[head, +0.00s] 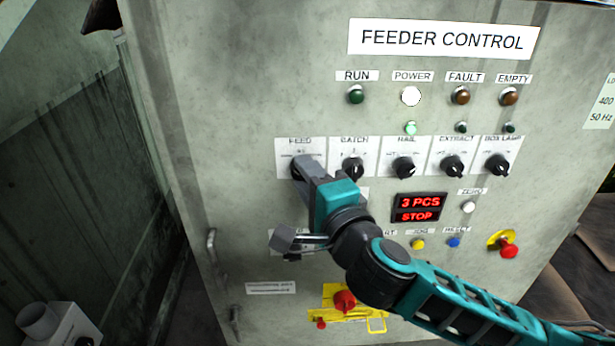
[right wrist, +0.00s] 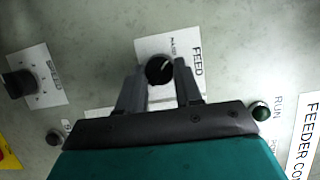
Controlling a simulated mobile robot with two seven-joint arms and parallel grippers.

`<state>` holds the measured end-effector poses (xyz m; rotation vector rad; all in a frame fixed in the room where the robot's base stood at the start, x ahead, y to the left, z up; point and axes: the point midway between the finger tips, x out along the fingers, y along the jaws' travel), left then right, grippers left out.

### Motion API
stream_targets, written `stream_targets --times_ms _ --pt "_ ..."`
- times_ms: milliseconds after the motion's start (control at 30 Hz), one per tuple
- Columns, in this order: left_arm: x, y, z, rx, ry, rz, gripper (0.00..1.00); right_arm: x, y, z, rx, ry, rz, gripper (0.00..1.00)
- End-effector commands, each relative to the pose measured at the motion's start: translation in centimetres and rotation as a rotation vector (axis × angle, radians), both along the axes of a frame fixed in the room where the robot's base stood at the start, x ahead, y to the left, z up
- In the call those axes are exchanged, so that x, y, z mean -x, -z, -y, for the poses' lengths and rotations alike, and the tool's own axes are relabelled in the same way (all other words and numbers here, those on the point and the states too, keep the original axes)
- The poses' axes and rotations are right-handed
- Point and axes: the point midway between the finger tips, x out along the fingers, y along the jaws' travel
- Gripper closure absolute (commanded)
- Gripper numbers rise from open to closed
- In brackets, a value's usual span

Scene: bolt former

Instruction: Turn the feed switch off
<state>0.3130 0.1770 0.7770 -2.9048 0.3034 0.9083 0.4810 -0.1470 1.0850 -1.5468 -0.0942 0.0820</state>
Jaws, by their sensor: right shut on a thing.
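The feed switch is a black rotary knob (right wrist: 158,70) on a white plate labelled FEED (head: 313,148), leftmost in the row of switches on the grey feeder control panel. My right gripper (head: 299,170) reaches the knob from the lower right in the head view and mostly covers it. In the right wrist view, the two fingers (right wrist: 159,76) stand on either side of the knob, shut on it. A pale pointer line shows on the knob, but its exact setting is hard to read. My left gripper is not seen.
Beside it is the BATCH knob (head: 353,168), with several similar knobs to the right. The POWER lamp (head: 411,96) glows white. A red emergency button (head: 509,251) and a red knob on yellow (head: 345,302) sit lower.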

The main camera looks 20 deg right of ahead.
Motion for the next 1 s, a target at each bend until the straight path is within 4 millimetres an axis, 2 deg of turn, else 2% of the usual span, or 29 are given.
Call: stream_targets --times_ms 467,1000 --pt "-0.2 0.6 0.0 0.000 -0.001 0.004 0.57 0.0 0.6 -0.1 -0.304 0.000 0.083 0.96" --pt "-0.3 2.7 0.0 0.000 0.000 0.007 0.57 -0.1 0.8 -0.3 -0.662 -0.001 0.188 0.96"
